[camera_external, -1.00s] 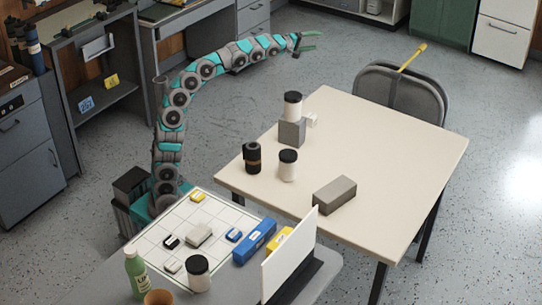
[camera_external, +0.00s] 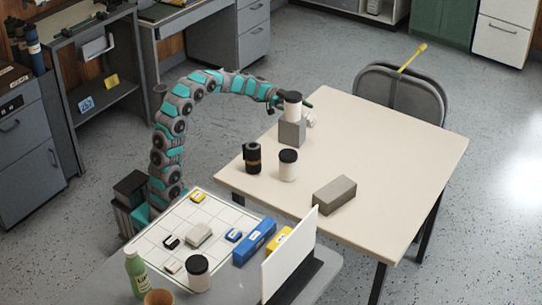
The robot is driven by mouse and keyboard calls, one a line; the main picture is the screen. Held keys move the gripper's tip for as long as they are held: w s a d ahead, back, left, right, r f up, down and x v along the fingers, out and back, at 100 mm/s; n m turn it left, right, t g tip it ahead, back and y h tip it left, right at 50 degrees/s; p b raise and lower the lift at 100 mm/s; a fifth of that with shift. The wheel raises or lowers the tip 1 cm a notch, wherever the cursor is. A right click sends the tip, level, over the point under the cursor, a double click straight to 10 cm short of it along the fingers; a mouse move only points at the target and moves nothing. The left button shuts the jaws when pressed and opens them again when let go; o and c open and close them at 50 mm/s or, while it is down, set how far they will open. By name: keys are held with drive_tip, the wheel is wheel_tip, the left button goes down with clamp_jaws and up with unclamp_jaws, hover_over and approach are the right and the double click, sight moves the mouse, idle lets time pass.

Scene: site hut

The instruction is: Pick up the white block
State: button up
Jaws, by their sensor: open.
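The small white block (camera_external: 312,120) lies on the cream table, just behind and right of a grey cube (camera_external: 292,132). The cube hides part of it. A white jar with a black lid (camera_external: 293,109) stands on the cube. My gripper (camera_external: 306,104) is open, behind the jar and close above the white block. The jar hides most of its fingers, and a dark fingertip shows at the jar's right side. I cannot tell whether the fingers are around the block.
A black jar (camera_external: 252,158), another white jar (camera_external: 288,166) and a grey brick (camera_external: 334,195) stand on the cream table (camera_external: 385,150). The table's right side is clear. A chair (camera_external: 402,92) stands behind it. The front desk holds a grid board (camera_external: 150,243), small blocks and a white panel (camera_external: 289,255).

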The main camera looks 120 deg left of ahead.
sight(311, 117)
drive_tip(key=shift+s+d+f, duration=0.1)
drive_tip(key=shift+f, duration=0.75)
drive_tip(key=shift+w+f, duration=0.15)
drive_tip(key=shift+w, duration=1.1)
drive_tip(key=shift+w+f, duration=0.1)
drive_tip(key=shift+w, duration=1.15)
clamp_jaws()
